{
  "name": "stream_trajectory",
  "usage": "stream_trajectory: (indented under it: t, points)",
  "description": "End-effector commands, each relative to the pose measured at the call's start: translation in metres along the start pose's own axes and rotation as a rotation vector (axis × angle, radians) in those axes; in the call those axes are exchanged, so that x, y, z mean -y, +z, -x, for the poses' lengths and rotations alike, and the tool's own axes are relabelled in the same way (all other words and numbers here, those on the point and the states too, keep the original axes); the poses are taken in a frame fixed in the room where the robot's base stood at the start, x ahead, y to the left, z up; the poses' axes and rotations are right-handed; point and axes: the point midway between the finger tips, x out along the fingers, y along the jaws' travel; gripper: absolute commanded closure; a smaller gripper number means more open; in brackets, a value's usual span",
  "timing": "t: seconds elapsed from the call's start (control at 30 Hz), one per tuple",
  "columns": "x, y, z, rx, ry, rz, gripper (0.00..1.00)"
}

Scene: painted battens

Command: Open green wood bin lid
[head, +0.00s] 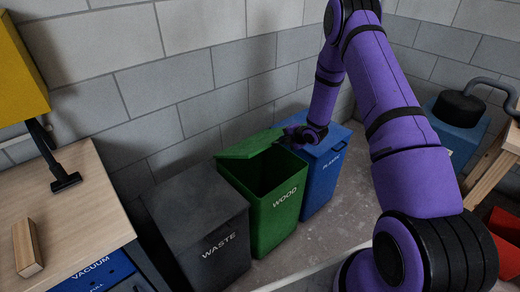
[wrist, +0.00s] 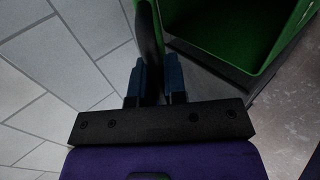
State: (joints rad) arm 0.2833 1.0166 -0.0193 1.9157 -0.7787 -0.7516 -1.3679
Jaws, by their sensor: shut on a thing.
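The green wood bin (head: 279,218), marked WOOD, stands between a grey bin and a blue bin. Its green lid (head: 250,146) is raised and tilted back toward the wall, and the dark inside of the bin shows. My gripper (head: 293,137) is at the lid's right edge in the head view. In the wrist view, my gripper (wrist: 156,80) has its blue fingers shut on a thin dark part of the lid (wrist: 149,35), seen edge-on. The open bin (wrist: 228,30) shows at the upper right there.
The grey WASTE bin (head: 200,225) is shut, on the left. The blue PLASTIC bin (head: 325,178) is shut, on the right. A bench (head: 80,200) with a wooden block (head: 27,247) stands far left. A block wall (head: 190,80) is close behind the bins.

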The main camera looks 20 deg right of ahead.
Motion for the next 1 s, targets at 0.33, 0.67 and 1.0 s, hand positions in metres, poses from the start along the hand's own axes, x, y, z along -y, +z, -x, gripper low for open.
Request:
stream_trajectory:
  t: [0.33,0.67,1.0]
  points:
    - [-0.003,0.0,0.001,0.0,-0.01,0.0,1.0]
    - [-0.021,0.0,0.001,-0.001,-0.034,0.002,1.0]
    - [-0.056,0.0,-0.001,0.0,-0.094,0.002,1.0]
